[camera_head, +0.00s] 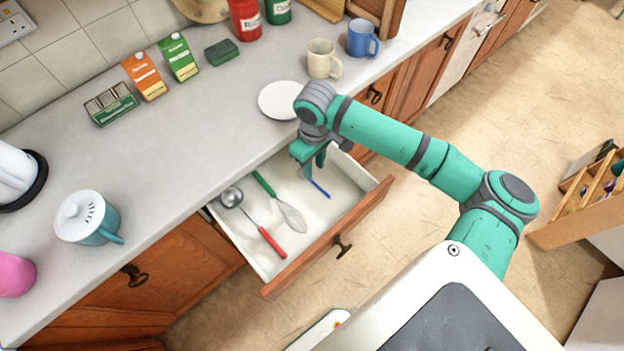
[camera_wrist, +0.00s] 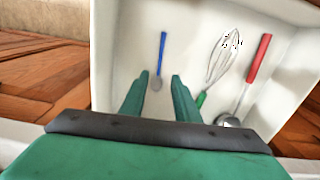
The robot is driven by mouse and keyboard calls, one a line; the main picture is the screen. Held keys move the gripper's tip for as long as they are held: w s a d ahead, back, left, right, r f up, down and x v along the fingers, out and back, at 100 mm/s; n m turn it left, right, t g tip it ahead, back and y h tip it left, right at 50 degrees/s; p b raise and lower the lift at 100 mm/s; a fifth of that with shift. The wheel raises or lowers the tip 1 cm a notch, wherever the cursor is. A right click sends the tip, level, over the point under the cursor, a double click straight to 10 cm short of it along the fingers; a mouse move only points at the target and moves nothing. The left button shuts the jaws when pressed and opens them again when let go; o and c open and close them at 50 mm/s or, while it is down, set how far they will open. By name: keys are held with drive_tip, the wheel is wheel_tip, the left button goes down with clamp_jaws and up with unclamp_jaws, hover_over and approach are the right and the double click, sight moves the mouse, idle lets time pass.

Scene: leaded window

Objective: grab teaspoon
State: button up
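The teaspoon has a blue handle (camera_head: 318,188) and lies in the open drawer (camera_head: 345,205), toward its right side in the head view. In the wrist view the teaspoon (camera_wrist: 161,58) lies with its grey bowl toward my gripper and its handle pointing away. My gripper (camera_head: 312,165) is above the drawer, near the bowl end of the teaspoon. The arm partly hides the bowl in the head view.
A whisk (camera_head: 290,213) with a green handle and a ladle (camera_head: 252,222) with a red handle lie beside the teaspoon. The drawer walls surround them. A white plate (camera_head: 279,100), a cream mug (camera_head: 322,60) and a blue mug (camera_head: 361,40) stand on the counter behind.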

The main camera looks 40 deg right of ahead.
sight(314, 183)
drive_tip(key=shift+f, duration=4)
clamp_jaws()
